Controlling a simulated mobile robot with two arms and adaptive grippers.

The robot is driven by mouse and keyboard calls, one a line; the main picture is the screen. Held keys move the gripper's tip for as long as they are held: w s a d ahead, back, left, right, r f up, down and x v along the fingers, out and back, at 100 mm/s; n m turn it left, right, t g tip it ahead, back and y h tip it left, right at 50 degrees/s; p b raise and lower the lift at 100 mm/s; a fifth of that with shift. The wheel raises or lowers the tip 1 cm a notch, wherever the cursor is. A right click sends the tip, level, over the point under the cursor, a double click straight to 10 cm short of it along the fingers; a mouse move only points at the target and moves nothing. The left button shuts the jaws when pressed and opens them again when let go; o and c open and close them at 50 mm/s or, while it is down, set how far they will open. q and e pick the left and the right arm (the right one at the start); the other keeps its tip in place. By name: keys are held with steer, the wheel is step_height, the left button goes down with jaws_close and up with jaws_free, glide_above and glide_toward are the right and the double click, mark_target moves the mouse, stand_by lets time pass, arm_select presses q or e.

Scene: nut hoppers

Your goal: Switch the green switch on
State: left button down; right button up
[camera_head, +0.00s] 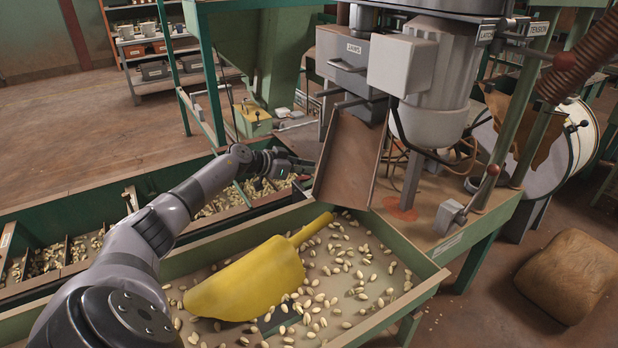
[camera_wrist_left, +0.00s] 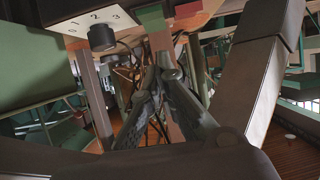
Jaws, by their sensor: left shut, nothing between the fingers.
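My left gripper (camera_head: 302,164) is shut and empty, just left of the metal chute and in front of that box. In the left wrist view the fingers (camera_wrist_left: 166,66) come together in front of cables and a post. My right gripper is out of view.
A tray (camera_head: 425,284) of nuts holds a yellow scoop (camera_head: 250,283) below my left arm. The metal chute (camera_head: 349,160) hangs close right of the gripper. The machine's motor (camera_head: 437,85) stands behind it. A sack (camera_head: 566,275) lies on the floor at right.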

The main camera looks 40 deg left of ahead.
mark_target(309, 183)
arm_select(q)
steer(key=shift+w+d+f+b, duration=0.1)
steer(key=shift+w+f+b, duration=0.1)
steer(key=shift+f, duration=0.3)
steer(key=shift+w+f+b, duration=0.15)
steer(key=shift+f, duration=0.35)
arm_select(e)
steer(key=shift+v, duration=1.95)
arm_select(q)
steer(key=p, duration=0.3)
steer(key=shift+w+f+g, duration=0.1)
steer(key=shift+w+g, duration=0.15)
steer(key=shift+g, duration=0.15)
steer(key=shift+f, duration=0.2)
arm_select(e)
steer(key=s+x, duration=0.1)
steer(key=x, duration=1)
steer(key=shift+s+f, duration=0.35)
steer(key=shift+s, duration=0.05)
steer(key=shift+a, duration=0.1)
